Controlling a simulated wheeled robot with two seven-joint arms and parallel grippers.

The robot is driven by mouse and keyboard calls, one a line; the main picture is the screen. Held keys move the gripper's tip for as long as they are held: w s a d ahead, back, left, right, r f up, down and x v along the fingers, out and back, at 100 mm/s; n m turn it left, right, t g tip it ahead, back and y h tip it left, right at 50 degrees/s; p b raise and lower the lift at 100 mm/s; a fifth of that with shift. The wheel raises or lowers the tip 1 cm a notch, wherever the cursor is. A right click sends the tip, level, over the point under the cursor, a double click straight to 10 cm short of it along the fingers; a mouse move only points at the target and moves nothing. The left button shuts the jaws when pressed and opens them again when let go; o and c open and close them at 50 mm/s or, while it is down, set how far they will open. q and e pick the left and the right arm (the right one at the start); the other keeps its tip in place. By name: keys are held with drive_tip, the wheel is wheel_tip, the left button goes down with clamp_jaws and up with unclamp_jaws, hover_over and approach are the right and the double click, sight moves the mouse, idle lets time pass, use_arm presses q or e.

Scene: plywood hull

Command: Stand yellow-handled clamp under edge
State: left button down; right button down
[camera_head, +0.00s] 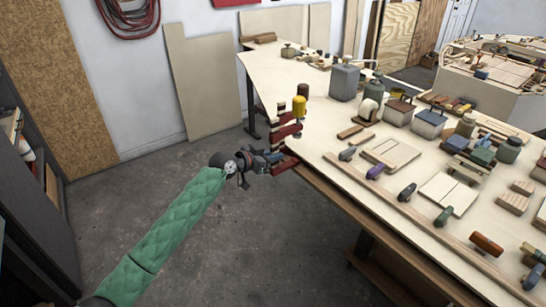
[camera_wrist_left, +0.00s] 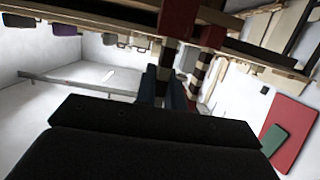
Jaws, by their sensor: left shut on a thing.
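The yellow-handled clamp (camera_head: 299,107) is upright at the near left corner of the plywood table, its yellow handle on top and red jaws (camera_head: 289,131) below. A striped spindle runs up beside the jaws. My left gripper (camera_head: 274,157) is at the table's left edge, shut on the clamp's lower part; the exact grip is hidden. In the left wrist view, red jaw blocks (camera_wrist_left: 178,18) and striped spindles (camera_wrist_left: 196,72) show just beyond my fingers (camera_wrist_left: 164,88), under the wooden underside. My right gripper is out of view.
The plywood table (camera_head: 272,72) carries several clamps, including a purple-handled one (camera_head: 374,171), plus boxes and jars (camera_head: 344,82). A wooden strip (camera_head: 420,222) runs along its near edge. The concrete floor (camera_head: 270,240) left of the table is clear. A dark shelf (camera_head: 35,210) stands at far left.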

use_arm(q)
drive_tip(key=shift+w+d+b, duration=0.25)
drive_tip(key=shift+w+d, duration=0.3)
drive_tip(key=shift+d, duration=0.2)
drive_tip(key=shift+w+d+b, duration=0.25)
drive_tip(key=shift+w+d, duration=0.25)
drive_tip(key=shift+d, duration=0.2)
drive_tip(key=shift+w+d, duration=0.2)
drive_tip(key=shift+d, duration=0.1)
drive_tip(key=shift+w+d+b, duration=0.4)
drive_tip(key=shift+w+d, duration=0.25)
drive_tip(key=shift+d, duration=0.2)
drive_tip(key=shift+w+d+b, duration=0.35)
drive_tip(key=shift+w+d, duration=0.25)
drive_tip(key=shift+d, duration=0.2)
drive_tip(key=shift+w+d, duration=0.1)
drive_tip(key=shift+d, duration=0.05)
idle(0.4)
drive_tip(key=c, duration=1.4)
unclamp_jaws()
drive_tip(key=shift+r, duration=0.1)
